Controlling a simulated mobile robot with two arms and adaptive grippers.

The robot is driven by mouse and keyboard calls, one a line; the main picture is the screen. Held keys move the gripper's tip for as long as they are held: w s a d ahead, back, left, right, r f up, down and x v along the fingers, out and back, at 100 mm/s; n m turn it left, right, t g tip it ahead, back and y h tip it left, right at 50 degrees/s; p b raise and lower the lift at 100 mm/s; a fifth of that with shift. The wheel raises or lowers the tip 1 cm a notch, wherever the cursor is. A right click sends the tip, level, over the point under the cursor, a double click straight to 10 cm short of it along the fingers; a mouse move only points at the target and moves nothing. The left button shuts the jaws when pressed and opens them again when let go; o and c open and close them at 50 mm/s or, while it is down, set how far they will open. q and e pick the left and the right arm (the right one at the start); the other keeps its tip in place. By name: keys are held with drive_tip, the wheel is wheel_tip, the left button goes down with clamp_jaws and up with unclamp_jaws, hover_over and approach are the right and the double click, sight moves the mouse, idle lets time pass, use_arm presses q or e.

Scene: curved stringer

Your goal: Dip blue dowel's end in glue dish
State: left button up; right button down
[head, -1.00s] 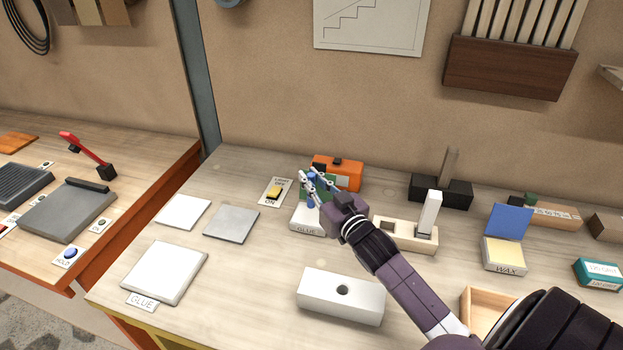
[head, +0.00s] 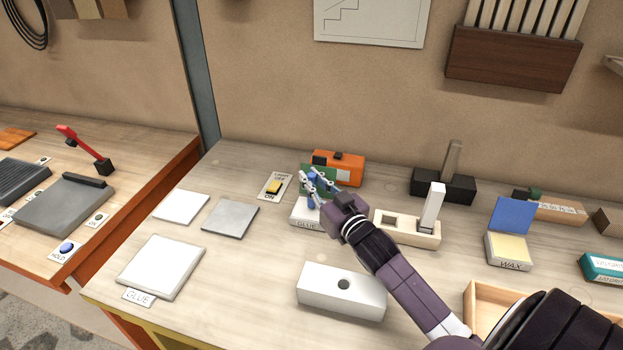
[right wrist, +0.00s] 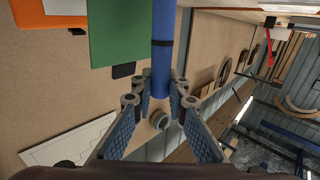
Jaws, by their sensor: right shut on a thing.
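In the right wrist view the dowel (right wrist: 162,70), with a dark band, sits between the fingertips (right wrist: 155,92). My left gripper is not in view.
An orange box (head: 345,167) and a green piece (head: 318,172) stand close behind the gripper. A white block with a hole (head: 325,292) lies in front. A wooden holder (head: 415,232) with a pale upright bar is to the right. Flat pads lie left.

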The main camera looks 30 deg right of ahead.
drive_tip(key=shift+f+b, duration=0.35)
drive_tip(key=shift+f, duration=0.3)
idle(0.8)
drive_tip(key=shift+r, duration=0.1)
wheel_tip(320, 180, up, 7)
drive_tip(key=p, duration=0.7)
idle(0.7)
